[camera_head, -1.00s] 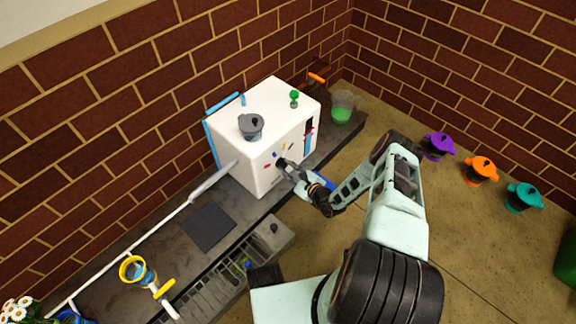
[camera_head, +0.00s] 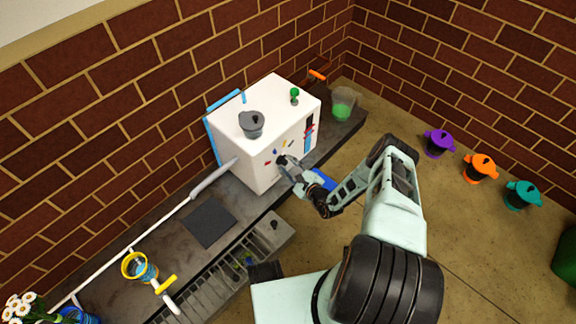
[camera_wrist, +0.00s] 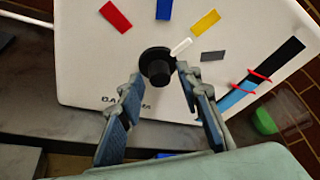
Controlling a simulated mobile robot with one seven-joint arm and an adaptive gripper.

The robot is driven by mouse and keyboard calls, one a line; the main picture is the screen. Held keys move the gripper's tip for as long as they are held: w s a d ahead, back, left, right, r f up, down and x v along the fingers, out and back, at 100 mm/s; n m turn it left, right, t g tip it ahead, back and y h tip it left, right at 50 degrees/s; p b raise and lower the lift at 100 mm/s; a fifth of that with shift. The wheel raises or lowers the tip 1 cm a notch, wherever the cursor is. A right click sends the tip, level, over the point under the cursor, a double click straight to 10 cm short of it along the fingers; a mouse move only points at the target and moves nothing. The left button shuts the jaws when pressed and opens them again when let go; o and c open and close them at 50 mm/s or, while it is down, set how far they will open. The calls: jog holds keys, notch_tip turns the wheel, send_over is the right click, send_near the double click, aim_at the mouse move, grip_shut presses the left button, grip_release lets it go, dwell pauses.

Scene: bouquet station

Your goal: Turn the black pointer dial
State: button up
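The black pointer dial (camera_wrist: 157,62) is on the front of the white machine (camera_wrist: 90,75). Its white pointer (camera_wrist: 181,46) points up and right, between the yellow mark (camera_wrist: 205,22) and the grey mark (camera_wrist: 213,56), nearer the yellow. A blue mark (camera_wrist: 164,9) and a red mark (camera_wrist: 115,16) lie further left. My gripper (camera_wrist: 159,74) has one finger on each side of the dial, with the fingers spread. I cannot tell whether the fingertips touch it. In the head view my gripper (camera_head: 284,161) is at the machine's front face, hiding most of the dial.
A grey lidded pot (camera_head: 251,123) and a green knob (camera_head: 294,95) are on the machine's top. A beaker of green liquid (camera_head: 343,104) stands behind it. A dark mat (camera_head: 209,223) and yellow-rimmed funnel (camera_head: 139,270) are at left. Purple, orange (camera_head: 481,168) and teal pots stand right.

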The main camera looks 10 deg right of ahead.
jog(key=shift+s, duration=0.1)
jog(key=v, duration=0.7)
jog(key=shift+s+r, duration=0.1)
dwell(0.6)
